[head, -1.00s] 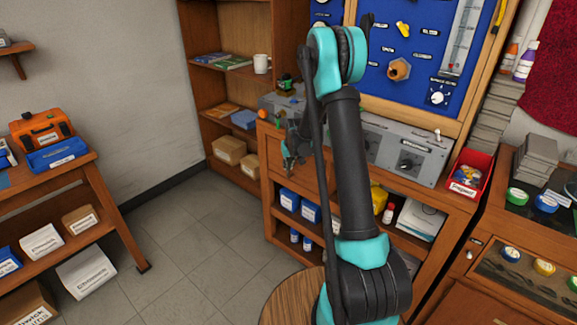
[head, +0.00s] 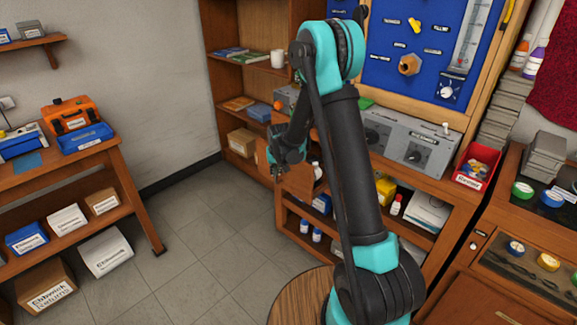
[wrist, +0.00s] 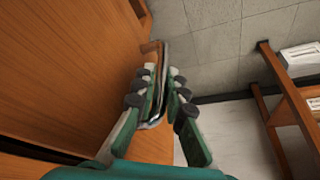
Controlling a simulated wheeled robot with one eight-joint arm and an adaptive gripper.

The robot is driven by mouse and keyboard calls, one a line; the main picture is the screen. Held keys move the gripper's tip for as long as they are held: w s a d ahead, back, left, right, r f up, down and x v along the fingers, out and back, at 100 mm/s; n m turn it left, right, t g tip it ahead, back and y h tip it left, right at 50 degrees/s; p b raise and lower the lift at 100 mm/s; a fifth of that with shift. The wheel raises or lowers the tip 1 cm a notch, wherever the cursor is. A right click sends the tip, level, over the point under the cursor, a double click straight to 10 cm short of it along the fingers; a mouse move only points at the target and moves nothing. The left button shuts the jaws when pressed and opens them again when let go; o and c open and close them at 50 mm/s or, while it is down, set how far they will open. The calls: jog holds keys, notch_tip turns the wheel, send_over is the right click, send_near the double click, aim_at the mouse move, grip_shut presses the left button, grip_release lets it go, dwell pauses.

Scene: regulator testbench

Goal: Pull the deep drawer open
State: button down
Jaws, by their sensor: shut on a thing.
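The deep drawer (head: 298,183) stands out from the front of the wooden bench in the head view, its brown side panel showing. My gripper (head: 277,170) is at its outer end, in front of the bench. In the wrist view the drawer's wooden front (wrist: 75,60) fills the left side. The metal bar handle (wrist: 162,105) runs between the fingers of my gripper (wrist: 160,85), which are closed around it. My arm hides part of the drawer and bench in the head view.
The bench (head: 440,185) carries grey instrument boxes (head: 410,145) and a red bin (head: 476,165). A side table (head: 70,160) with an orange case (head: 72,115) stands at the left. The tiled floor (head: 215,225) between them is clear. A round wooden top (head: 300,300) is in front.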

jog(key=s+a, duration=1.2)
jog(key=a, duration=0.1)
jog(key=shift+s+a, duration=0.4)
jog(key=c, duration=1.8)
grip_release()
jog(key=shift+c, duration=0.2)
jog(key=v, duration=1.2)
jog(key=shift+w, duration=0.1)
